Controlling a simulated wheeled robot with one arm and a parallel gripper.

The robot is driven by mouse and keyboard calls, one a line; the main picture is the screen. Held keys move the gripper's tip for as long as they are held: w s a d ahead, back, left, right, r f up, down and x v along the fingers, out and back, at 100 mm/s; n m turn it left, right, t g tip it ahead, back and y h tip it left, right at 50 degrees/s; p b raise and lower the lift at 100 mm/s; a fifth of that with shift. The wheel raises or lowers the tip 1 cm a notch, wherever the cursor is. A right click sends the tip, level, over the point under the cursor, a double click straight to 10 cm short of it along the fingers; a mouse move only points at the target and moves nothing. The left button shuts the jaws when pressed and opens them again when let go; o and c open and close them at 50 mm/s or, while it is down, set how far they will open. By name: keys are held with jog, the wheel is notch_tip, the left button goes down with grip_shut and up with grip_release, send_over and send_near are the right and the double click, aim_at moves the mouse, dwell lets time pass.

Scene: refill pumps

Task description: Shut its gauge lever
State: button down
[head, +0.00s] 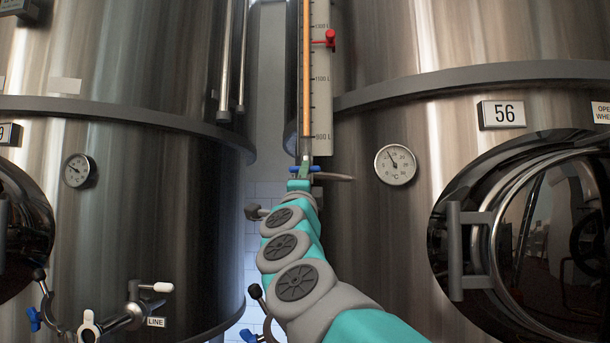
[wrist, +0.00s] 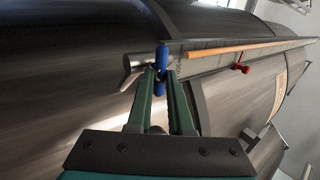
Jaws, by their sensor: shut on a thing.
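A sight gauge with an orange-filled tube (head: 306,70) runs up a pale scale between two steel tanks. Its blue gauge lever (head: 316,168) is at the foot of the tube and lies crosswise to it. The lever also shows in the wrist view (wrist: 162,56), between my green fingertips. My gripper (wrist: 161,75) is shut on the blue lever. In the head view my gripper (head: 305,170) is at the tube's foot, and my arm hides part of the fitting there.
Tank 56 (head: 460,100) with a round glass door (head: 550,240) is at right. A dial thermometer (head: 395,165) is close right of the gauge. A red marker (head: 328,39) sits on the scale. Lower left are a sample tap (head: 130,312) and another blue handle (head: 34,320).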

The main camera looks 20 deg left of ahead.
jog(key=c, duration=0.8)
grip_release()
jog(key=shift+c, duration=0.2)
jog(key=b+v, duration=0.1)
jog(key=v, duration=0.6)
jog(key=shift+s+f, duration=0.25)
jog(key=shift+s, duration=0.1)
jog(key=shift+d, duration=0.1)
